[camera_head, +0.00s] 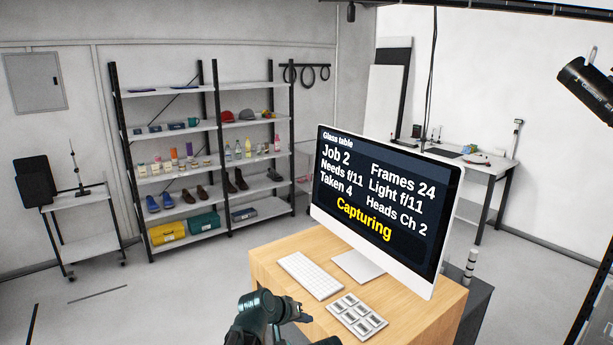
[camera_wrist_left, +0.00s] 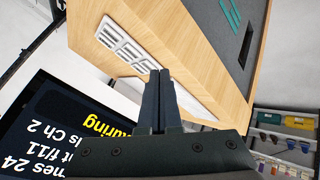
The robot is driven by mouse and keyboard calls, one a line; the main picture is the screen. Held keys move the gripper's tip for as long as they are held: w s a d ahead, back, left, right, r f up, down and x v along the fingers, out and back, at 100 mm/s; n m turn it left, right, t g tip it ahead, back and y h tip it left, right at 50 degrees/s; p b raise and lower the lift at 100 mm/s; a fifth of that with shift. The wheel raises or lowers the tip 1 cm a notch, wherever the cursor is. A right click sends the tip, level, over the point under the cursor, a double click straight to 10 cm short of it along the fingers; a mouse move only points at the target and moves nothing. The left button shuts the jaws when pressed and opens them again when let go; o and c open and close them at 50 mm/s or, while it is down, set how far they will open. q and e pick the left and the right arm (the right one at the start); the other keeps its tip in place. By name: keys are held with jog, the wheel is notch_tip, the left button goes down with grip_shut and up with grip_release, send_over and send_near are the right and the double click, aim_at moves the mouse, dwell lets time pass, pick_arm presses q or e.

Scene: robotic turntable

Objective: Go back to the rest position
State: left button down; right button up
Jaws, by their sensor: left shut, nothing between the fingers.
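My left gripper (camera_head: 299,313) is low in the head view, at the near left edge of the wooden desk (camera_head: 278,246). Its fingers are together with nothing between them. In the left wrist view the shut left gripper (camera_wrist_left: 160,78) points toward the desk (camera_wrist_left: 140,22), with a button pad (camera_wrist_left: 125,45) beyond the fingertips. The pad (camera_head: 357,316) lies on the desk to the right of the gripper in the head view. My right gripper is not in view.
A monitor (camera_head: 385,195) reading "Capturing" stands on the desk behind a white keyboard (camera_head: 309,275). Shelves (camera_head: 174,177) with shoes, bottles and boxes stand at the back left. A cart (camera_head: 86,220) stands far left. The floor (camera_head: 180,295) left of the desk is clear.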

pick_arm(q)
jog(key=s+a+f+m+g+y+b, duration=0.2)
jog(key=s+f+g+y+b, duration=0.1)
jog(key=s+f+b, duration=0.5)
jog(key=s+a+f+m+g+y+b, duration=0.2)
jog(key=s+f+b, duration=0.6)
jog(key=s+f, duration=0.7)
jog(key=s+a+g+y, duration=0.1)
jog(key=g+y, duration=0.1)
jog(key=shift+s+y, duration=0.3)
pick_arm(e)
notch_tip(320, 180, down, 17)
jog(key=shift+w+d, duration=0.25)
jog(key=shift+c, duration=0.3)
